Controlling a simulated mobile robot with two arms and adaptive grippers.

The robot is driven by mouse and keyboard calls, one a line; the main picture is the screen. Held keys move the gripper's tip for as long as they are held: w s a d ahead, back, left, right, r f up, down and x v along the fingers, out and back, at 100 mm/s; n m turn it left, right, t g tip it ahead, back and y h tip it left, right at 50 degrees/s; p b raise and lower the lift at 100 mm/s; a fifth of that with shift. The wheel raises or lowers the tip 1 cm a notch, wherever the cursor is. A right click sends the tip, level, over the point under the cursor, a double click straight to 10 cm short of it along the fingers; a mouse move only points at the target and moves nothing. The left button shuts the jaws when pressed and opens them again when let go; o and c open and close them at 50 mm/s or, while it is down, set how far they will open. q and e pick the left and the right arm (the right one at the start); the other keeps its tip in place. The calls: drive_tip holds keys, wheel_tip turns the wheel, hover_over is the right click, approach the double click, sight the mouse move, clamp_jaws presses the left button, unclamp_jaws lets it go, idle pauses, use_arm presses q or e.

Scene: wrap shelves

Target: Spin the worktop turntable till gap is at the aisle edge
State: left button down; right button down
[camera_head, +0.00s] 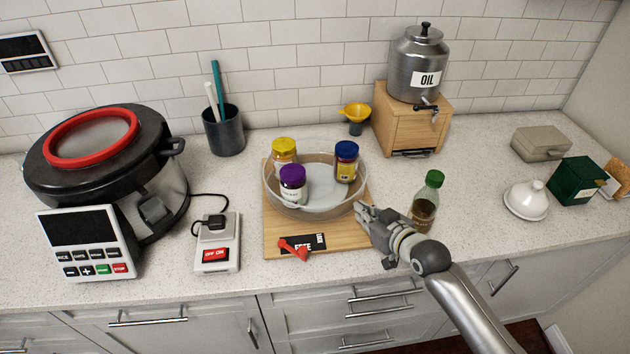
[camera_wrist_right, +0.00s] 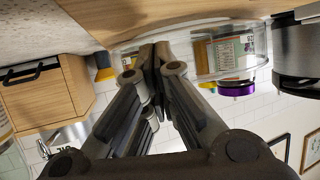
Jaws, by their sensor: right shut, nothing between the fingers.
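The turntable (camera_head: 315,208) is a round tray with a low see-through wall, on a wooden board (camera_head: 285,238). In it stand a yellow-lidded jar (camera_head: 284,152) at the back left, a purple-lidded jar (camera_head: 293,184) at the front left and a blue-lidded jar (camera_head: 346,162) at the back right. The widest bare part of the tray is at its front right. My right gripper (camera_head: 361,211) is shut and empty, its tips at the tray's right front wall; I cannot tell if they touch. The right wrist view shows its closed fingers (camera_wrist_right: 153,52) by the wall. My left gripper is out of view.
A red pointer (camera_head: 294,249) and black label (camera_head: 314,242) lie at the board's front. A green-capped bottle (camera_head: 427,203) stands close behind my right gripper. A switch box (camera_head: 217,243) and a big cooker (camera_head: 105,165) are left. An oil dispenser (camera_head: 418,62) stands behind.

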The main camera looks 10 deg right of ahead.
sight(330, 213)
drive_tip(key=shift+w+a, duration=0.4)
drive_tip(key=shift+w, duration=0.2)
idle(0.3)
drive_tip(key=shift+s+a+r+p, duration=0.1)
drive_tip(key=shift+s+a+p, duration=0.15)
drive_tip(key=shift+a+p, duration=0.15)
drive_tip(key=shift+s+a+p, duration=0.3)
drive_tip(key=shift+a+p, duration=0.05)
drive_tip(key=shift+a, duration=0.15)
drive_tip(key=shift+s+a+p, duration=0.25)
drive_tip(key=shift+a+p, duration=0.05)
drive_tip(key=shift+a, duration=0.2)
drive_tip(key=shift+s+a+p, duration=0.15)
drive_tip(key=shift+a+p, duration=0.2)
drive_tip(key=shift+a, duration=0.45)
drive_tip(key=shift+s+a+p, duration=0.15)
drive_tip(key=shift+a+p, duration=0.2)
drive_tip(key=shift+a, duration=0.45)
